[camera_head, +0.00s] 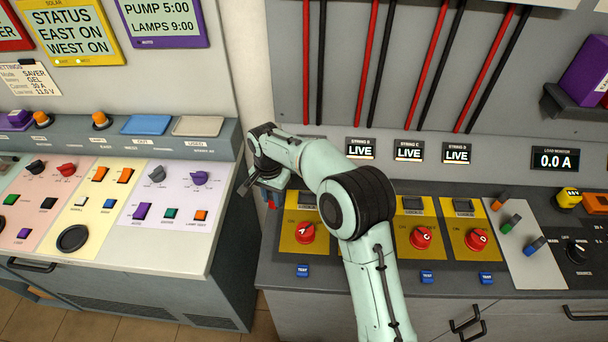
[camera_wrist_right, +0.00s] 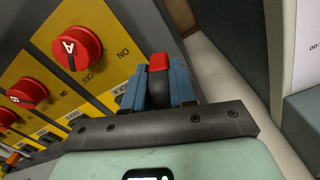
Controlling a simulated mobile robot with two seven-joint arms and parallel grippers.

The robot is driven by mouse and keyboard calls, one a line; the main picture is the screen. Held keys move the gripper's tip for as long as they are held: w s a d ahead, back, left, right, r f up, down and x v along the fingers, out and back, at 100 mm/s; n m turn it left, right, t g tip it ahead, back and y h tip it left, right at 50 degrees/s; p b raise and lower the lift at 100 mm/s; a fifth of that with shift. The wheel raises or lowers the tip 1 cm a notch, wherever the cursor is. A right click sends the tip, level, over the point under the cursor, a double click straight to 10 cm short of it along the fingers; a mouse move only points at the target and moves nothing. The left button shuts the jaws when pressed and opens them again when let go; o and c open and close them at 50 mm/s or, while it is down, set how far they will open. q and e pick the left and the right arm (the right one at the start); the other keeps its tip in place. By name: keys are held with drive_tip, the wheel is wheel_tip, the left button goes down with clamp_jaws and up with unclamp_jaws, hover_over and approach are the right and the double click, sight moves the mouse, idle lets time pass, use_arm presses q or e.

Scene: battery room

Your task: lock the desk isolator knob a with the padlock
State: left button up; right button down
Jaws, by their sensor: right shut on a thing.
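Isolator knob A (camera_head: 305,233) is a red round knob on a yellow plate on the right desk. My right gripper (camera_head: 268,200) is left of and above knob A, near the desk's left edge. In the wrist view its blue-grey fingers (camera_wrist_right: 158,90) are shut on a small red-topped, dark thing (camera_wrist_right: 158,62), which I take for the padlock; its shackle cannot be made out. The padlock and knob A are apart. My left gripper is not in view.
Red knobs C (camera_head: 421,238) and D (camera_head: 477,239) sit to the right; my right arm hides knob B in the head view, but knob B (camera_wrist_right: 28,92) shows in the wrist view. A gap separates the left desk (camera_head: 190,258) from the right one.

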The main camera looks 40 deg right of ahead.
drive_tip(key=s+d+r+m+b, duration=0.1)
drive_tip(key=d+r+m+b, duration=0.15)
drive_tip(key=d+m, duration=0.95)
drive_tip(key=shift+m, duration=0.9)
drive_tip(key=shift+s+a+f+b, duration=0.1)
drive_tip(key=shift+a+f+b, duration=0.2)
drive_tip(key=shift+f+b, duration=0.45)
drive_tip(key=shift+a+f+b, duration=0.25)
drive_tip(key=shift+f+b, duration=0.35)
drive_tip(key=shift+f, duration=0.25)
drive_tip(key=shift+s+a+f+b, duration=0.1)
drive_tip(key=shift+a+f+b, duration=0.2)
drive_tip(key=shift+f+b, duration=0.45)
use_arm(q)
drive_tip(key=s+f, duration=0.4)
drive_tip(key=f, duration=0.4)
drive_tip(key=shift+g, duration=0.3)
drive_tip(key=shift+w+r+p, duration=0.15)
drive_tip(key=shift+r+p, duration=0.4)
drive_tip(key=shift+p, duration=0.05)
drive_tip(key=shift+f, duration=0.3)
use_arm(e)
drive_tip(key=shift+f, duration=0.55)
drive_tip(key=c, duration=1.2)
unclamp_jaws()
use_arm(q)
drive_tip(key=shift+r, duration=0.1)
use_arm(e)
drive_tip(key=shift+r, duration=0.1)
